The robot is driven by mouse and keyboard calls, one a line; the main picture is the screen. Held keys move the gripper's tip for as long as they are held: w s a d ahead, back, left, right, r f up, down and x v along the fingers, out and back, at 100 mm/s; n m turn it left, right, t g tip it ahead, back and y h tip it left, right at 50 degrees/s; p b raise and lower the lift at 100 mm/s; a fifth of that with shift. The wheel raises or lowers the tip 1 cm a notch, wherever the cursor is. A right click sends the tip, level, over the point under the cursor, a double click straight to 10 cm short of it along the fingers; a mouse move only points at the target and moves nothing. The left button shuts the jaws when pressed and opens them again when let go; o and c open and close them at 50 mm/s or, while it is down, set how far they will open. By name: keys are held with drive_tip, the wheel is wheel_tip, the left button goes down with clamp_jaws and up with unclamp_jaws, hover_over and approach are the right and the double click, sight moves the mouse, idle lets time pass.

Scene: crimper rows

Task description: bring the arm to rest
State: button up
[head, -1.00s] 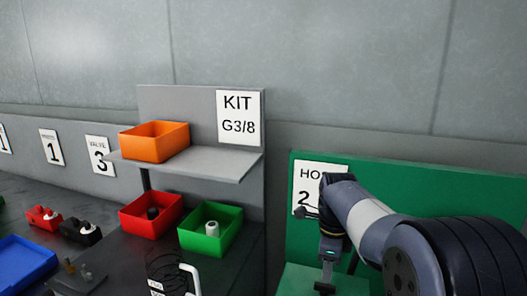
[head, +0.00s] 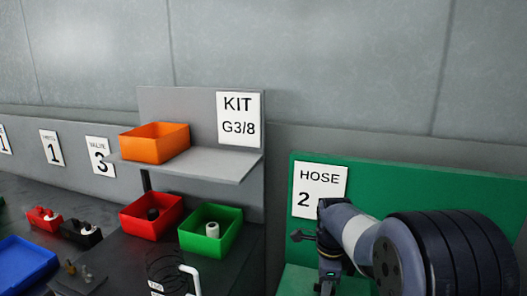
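My gripper (head: 326,287) hangs downward at the bottom edge of the head view, in front of the green panel. Its fingertips are small, dark and partly cut off by the picture edge, so I cannot tell whether they are open or shut. I see nothing clearly held in it. My arm is folded at the lower right, with its large dark joint closest to the camera.
A green panel (head: 420,183) with a HOSE 2 sign (head: 320,188) stands behind my arm. To the left are a grey KIT shelf (head: 205,163), an orange bin (head: 155,148), a red bin (head: 140,222), a green bin (head: 205,244) and a blue tray (head: 25,262).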

drive_tip(key=n, duration=0.5)
drive_tip(key=shift+n+b, duration=0.35)
drive_tip(key=shift+n, duration=1.35)
